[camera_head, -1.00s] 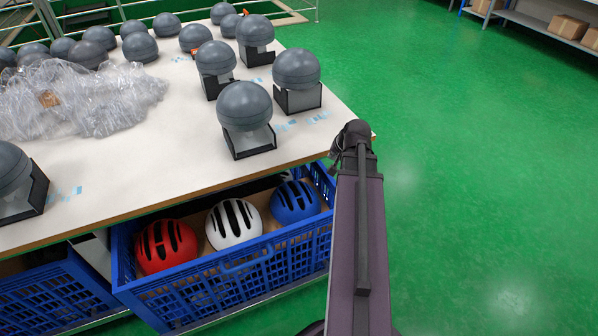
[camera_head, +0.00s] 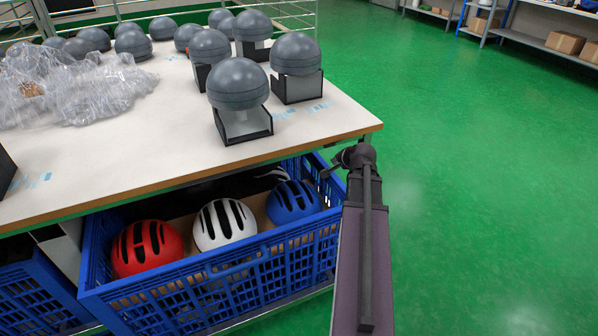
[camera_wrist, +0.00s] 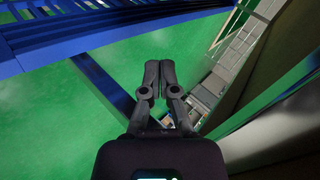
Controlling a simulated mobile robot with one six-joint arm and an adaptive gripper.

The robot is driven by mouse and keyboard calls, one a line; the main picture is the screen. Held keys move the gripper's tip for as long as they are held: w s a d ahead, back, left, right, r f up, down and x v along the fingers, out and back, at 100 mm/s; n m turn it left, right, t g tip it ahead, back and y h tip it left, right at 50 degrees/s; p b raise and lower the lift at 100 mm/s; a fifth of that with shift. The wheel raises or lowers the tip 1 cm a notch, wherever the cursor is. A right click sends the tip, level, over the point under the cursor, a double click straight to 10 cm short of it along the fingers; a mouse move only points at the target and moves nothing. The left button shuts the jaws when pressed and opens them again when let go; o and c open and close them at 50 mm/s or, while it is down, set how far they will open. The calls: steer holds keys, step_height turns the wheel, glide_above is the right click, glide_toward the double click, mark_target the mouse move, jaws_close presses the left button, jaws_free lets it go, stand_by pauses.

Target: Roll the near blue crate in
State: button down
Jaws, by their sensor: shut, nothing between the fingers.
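The near blue crate (camera_head: 290,236) juts out from under the table's front edge. It holds a red helmet (camera_head: 147,248), a white helmet (camera_head: 224,224) and a blue helmet (camera_head: 293,203) side by side. A dark item lies behind them, partly hidden by the tabletop. My arm reaches along the crate's right side, and its end is by the crate's back right corner. My gripper (camera_wrist: 158,80) is shut and empty in the wrist view, over green floor. Blue lattice of the crate (camera_wrist: 70,25) crosses the upper left there, apart from the fingers.
The white table (camera_head: 130,165) overhangs the crate's back and carries several grey domes on stands and crumpled clear plastic (camera_head: 75,85). Another blue crate (camera_head: 35,290) sits at the lower left. Green floor (camera_head: 480,200) is open to the right, with shelves beyond.

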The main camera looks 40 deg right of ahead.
steer(key=w+a+f+m+b, duration=0.1)
steer(key=w+f+b, duration=0.1)
steer(key=b, duration=0.1)
steer(key=w+a+f+m+t+b, duration=0.1)
steer(key=w+f+b, duration=0.2)
steer(key=w+a+f+m+t+b, duration=0.1)
steer(key=w+f+b, duration=0.2)
steer(key=shift+w, duration=0.15)
steer(key=shift+m, duration=0.3)
steer(key=shift+w, duration=0.15)
steer(key=b, duration=0.6)
glide_toward(296, 160)
step_height(296, 160, down, 4)
steer(key=w, duration=0.3)
steer(key=shift+w+d+p, duration=0.3)
steer(key=shift+w+d, duration=0.3)
steer(key=shift+w, duration=0.25)
steer(key=shift+w+d, duration=0.1)
steer(key=shift+w, duration=0.6)
steer(key=shift+w, duration=0.1)
